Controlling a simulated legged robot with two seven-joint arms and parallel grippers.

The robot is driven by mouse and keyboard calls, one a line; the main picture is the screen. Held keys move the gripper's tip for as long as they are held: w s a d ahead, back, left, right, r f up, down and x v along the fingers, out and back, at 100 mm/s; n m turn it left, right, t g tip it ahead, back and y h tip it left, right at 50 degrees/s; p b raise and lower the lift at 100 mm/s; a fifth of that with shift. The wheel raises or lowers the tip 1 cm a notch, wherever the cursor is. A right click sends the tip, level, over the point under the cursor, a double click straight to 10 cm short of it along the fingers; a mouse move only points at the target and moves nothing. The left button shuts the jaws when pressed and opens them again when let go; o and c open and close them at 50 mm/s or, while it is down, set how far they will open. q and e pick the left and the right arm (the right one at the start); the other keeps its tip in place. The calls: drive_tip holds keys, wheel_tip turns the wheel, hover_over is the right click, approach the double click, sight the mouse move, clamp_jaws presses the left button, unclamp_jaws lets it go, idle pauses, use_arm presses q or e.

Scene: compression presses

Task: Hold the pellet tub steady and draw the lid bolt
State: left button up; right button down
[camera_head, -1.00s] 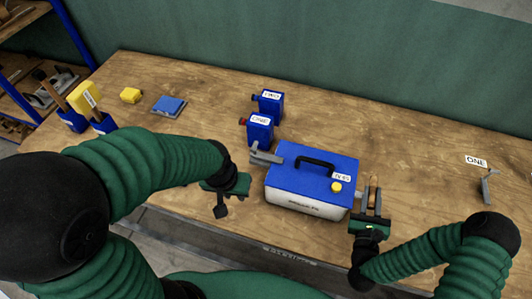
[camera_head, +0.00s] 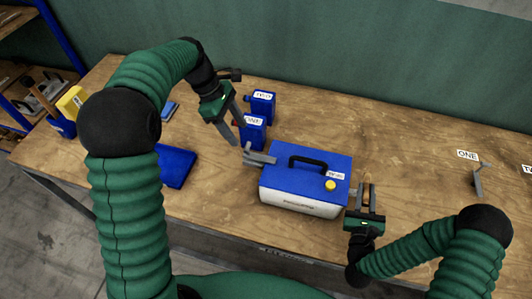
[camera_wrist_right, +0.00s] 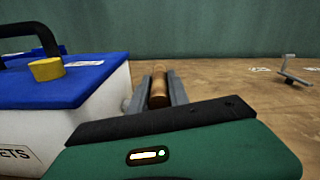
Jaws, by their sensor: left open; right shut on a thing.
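The pellet tub (camera_head: 300,203) is a white box with a blue lid (camera_head: 325,163), a black carry handle and a yellow knob (camera_head: 330,185). A grey bolt-like fitting (camera_head: 259,157) sticks out at its left end. My right gripper (camera_head: 366,188) is shut on a brown cylindrical grip (camera_wrist_right: 159,90) at the tub's right end. In the right wrist view the grip stands between the two fingers. My left gripper (camera_head: 240,134) is open and empty.
A second blue bottle (camera_head: 263,103) stands behind the first. A blue tray (camera_head: 177,166) lies left of the tub, partly behind my left arm. A grey bracket (camera_head: 478,182) stands near a ONE label at the right. The table between tub and bracket is clear.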

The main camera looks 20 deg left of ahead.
sight(247, 145)
use_arm(q)
drive_tip(key=x, duration=0.8)
clamp_jaws()
idle(0.4)
